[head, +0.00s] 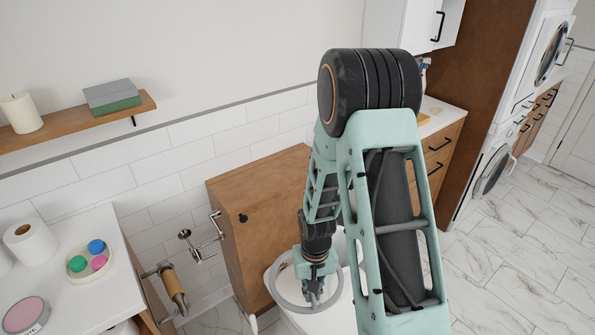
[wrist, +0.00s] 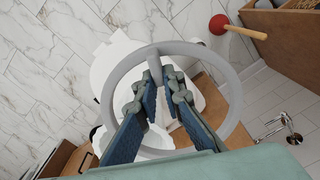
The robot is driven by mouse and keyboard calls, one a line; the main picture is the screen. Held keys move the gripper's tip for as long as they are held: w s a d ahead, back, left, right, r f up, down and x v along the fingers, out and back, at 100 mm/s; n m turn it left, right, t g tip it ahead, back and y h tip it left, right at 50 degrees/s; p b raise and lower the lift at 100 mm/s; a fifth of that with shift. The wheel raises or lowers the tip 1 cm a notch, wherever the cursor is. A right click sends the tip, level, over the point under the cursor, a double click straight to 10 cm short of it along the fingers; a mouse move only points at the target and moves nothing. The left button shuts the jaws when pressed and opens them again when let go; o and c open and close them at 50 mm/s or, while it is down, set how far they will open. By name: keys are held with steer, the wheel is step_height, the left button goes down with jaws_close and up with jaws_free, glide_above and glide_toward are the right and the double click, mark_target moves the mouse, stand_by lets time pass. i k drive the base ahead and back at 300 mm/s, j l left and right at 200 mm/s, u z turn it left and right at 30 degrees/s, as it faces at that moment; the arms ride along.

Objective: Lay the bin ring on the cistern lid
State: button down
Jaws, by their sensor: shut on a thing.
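The bin ring is a thin pale grey hoop (head: 277,290), seen in the head view over the white toilet. It also shows in the wrist view (wrist: 236,88), looping around the fingers. The ring hangs in the air above the toilet (wrist: 112,60). A brown wooden boxed unit (head: 245,240) stands against the wall behind the toilet. Its flat top (head: 262,172) is partly hidden by my arm; I cannot tell for sure that it is the cistern lid.
A toilet-roll holder (head: 172,285) and a metal wall fitting (head: 200,243) stand left of the unit. A counter (head: 85,232) holds a tray of coloured items (head: 78,268) and a paper roll (head: 28,242). Marble floor (head: 530,270) is open at right.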

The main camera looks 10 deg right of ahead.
mark_target(262, 186)
steer(key=i+j+z, duration=0.1)
steer(key=j+z, duration=0.25)
steer(key=i+j+z, duration=0.1)
steer(key=z, duration=0.2)
steer(key=i+j+z, duration=0.1)
steer(key=j+z, duration=0.35)
steer(key=j, duration=0.3)
steer(key=i, duration=0.05)
